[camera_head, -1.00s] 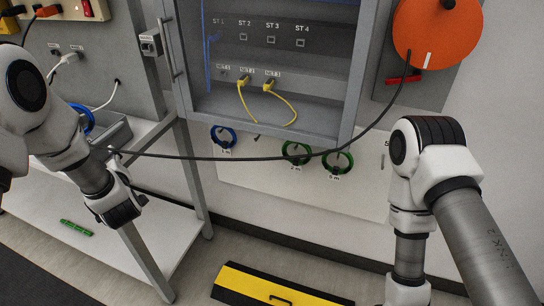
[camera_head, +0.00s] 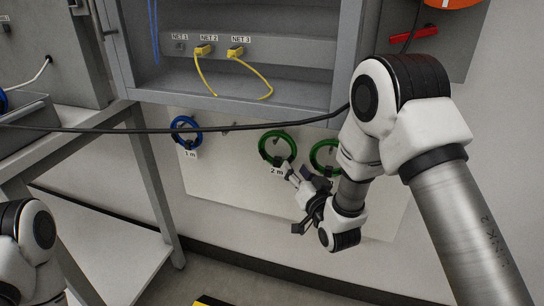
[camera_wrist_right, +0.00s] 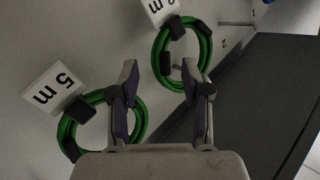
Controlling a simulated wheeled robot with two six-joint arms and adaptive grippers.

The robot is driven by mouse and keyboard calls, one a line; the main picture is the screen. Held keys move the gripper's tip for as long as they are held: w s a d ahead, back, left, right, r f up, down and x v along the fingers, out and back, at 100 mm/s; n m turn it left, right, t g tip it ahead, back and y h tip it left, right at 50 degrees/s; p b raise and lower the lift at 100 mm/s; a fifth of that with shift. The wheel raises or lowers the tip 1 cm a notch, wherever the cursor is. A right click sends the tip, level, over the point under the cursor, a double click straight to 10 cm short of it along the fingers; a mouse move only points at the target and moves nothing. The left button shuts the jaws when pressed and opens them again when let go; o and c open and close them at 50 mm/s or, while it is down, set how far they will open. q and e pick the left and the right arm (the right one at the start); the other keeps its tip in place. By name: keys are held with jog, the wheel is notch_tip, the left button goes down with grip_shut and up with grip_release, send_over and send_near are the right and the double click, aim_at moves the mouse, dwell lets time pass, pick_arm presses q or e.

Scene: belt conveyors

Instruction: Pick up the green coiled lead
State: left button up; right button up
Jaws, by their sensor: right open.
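Two green coiled leads hang on a pale wall panel in the head view: one (camera_head: 263,142) above a "2 m" label, another (camera_head: 314,152) to its right, partly hidden by my right arm. In the right wrist view, the coil by the "5 m" label (camera_wrist_right: 66,128) is at left, partly behind a finger. The other green coil (camera_wrist_right: 159,56) is farther ahead, partly overlapped by the right fingertip. My right gripper (camera_head: 297,198) is open, close in front of the panel below the coils, with nothing held. My left gripper is out of view; only part of that arm shows at lower left.
A blue coil (camera_head: 175,136) hangs left of the green ones. A dark cable (camera_head: 90,129) runs across in front of the cabinet, above the coils. The cabinet (camera_head: 230,104) holds yellow leads (camera_head: 201,78). A bench frame (camera_head: 150,195) stands at left.

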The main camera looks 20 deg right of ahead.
aim_at(292, 160)
jog(key=w, duration=0.5)
jog(key=shift+w+r+b, duration=0.2)
jog(key=shift+w+b, duration=0.1)
jog(key=shift+w, duration=0.05)
grip_shut()
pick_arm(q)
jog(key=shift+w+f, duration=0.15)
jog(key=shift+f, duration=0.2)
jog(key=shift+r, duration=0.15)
pick_arm(e)
jog(key=shift+r, duration=0.2)
